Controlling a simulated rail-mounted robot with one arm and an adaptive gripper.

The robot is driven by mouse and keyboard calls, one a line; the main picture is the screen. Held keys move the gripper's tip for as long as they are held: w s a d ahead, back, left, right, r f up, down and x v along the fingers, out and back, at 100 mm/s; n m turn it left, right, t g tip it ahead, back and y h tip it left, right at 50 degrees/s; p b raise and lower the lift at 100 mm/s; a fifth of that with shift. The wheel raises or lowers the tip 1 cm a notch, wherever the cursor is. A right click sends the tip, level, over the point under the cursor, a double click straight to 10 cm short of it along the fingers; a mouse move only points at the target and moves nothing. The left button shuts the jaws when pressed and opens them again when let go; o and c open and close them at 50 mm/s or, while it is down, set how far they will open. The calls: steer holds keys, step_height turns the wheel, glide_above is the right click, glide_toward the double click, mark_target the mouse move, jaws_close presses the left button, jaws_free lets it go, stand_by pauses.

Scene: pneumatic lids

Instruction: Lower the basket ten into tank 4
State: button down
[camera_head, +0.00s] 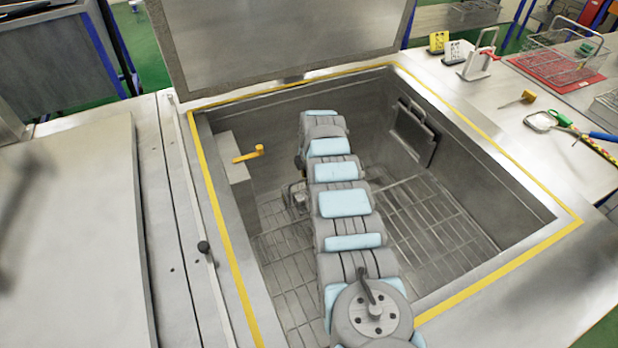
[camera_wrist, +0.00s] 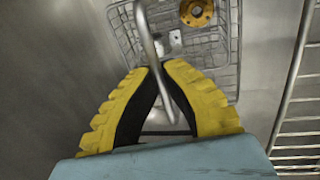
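A wire mesh basket (camera_wrist: 228,50) with a tall metal handle (camera_wrist: 145,30) is below my gripper (camera_wrist: 160,68) in the wrist view. The yellow, black-padded fingers are closed around the handle. An orange-yellow ring part (camera_wrist: 196,12) and small pale pieces are in the basket. In the head view, my arm reaches down into an open tank (camera_head: 495,190) with a yellow-outlined rim. Part of the basket (camera_head: 297,196) shows left of my arm, low in the tank. My arm hides the rest of it and my gripper. No basket or tank number is readable.
The raised lid (camera_head: 285,40) stands behind the opening. A slatted rack (camera_head: 425,225) covers the tank floor. A yellow handle (camera_head: 248,154) projects from the left wall and a dark panel (camera_head: 412,132) is on the right wall. Another wire basket (camera_head: 548,42) stands on the right bench.

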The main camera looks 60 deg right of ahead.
steer(key=shift+f, duration=0.15)
steer(key=c, duration=1.2)
jaws_free()
steer(key=shift+w+d, duration=0.1)
steer(key=shift+o, duration=0.2)
steer(key=shift+r, duration=0.2)
